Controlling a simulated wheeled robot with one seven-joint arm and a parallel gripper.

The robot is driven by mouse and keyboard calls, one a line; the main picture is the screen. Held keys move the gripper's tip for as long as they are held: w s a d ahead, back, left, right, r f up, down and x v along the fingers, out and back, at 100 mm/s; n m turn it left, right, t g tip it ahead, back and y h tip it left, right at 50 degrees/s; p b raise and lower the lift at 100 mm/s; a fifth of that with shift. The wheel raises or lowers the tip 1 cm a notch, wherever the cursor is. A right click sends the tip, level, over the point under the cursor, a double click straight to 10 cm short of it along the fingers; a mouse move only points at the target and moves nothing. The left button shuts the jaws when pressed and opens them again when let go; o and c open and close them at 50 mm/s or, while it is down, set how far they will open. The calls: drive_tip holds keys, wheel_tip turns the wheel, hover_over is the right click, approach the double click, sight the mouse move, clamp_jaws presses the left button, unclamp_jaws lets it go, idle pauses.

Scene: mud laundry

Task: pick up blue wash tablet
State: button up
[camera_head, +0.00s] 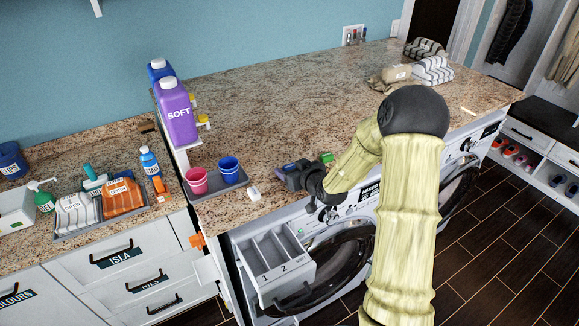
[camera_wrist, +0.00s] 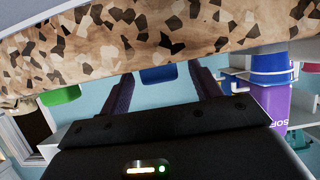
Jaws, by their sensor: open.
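The blue wash tablet (camera_wrist: 158,74) shows in the wrist view as a small blue block on the speckled counter, which appears upside down there. It lies between and just ahead of my two dark purple fingers. My gripper (camera_wrist: 163,82) is open, with a finger on each side of the tablet; I cannot tell whether either touches it. In the head view my gripper (camera_head: 284,170) is low over the counter's front edge, above the washing machine. I cannot make out the blue tablet there; my gripper seems to hide it.
A green block (camera_head: 326,157) and a white block (camera_head: 253,192) lie on either side of my gripper. A tray (camera_head: 232,185) with pink and blue cups stands to the left. The purple SOFT bottle (camera_head: 178,112) stands behind. An open detergent drawer (camera_head: 275,262) juts out below.

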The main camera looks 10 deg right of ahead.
drive_tip(key=shift+c, duration=0.4)
drive_tip(key=c, duration=1)
drive_tip(key=shift+o, duration=0.2)
wheel_tip(320, 180, up, 10)
drive_tip(key=b, duration=0.1)
drive_tip(key=shift+b, duration=0.4)
